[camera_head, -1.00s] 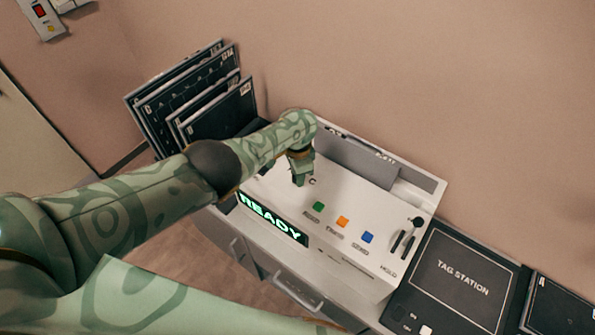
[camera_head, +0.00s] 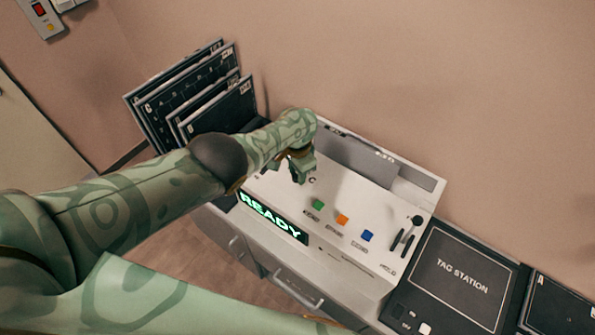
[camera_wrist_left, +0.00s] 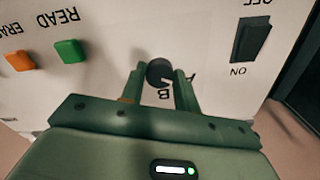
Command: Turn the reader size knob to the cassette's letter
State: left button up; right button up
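The reader (camera_head: 345,205) is a pale console with a lit green READY display (camera_head: 273,219). My left gripper (camera_head: 302,177) is over its left part, pointing down and hiding the size knob in the head view. The left wrist view shows the dark round size knob (camera_wrist_left: 160,72) between the fingertips of my left gripper (camera_wrist_left: 160,78), which appear to touch both its sides. The letters A and B show by the knob there; a C shows beside the gripper in the head view. The knob's pointer is not readable. My right gripper is out of view.
Green (camera_head: 318,204), orange (camera_head: 342,220) and blue (camera_head: 367,236) buttons are right of the gripper. A black switch (camera_wrist_left: 251,40) is close by in the wrist view. A dark tag station (camera_head: 462,278) adjoins on the right. The wall is close behind.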

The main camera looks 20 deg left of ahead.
pick_arm(q)
jog(key=o, duration=0.3)
jog(key=shift+o, duration=0.2)
notch_tip(320, 180, up, 16)
jog(key=p, duration=1.4)
jog(key=shift+r+p, duration=0.2)
jog(key=shift+p, duration=0.1)
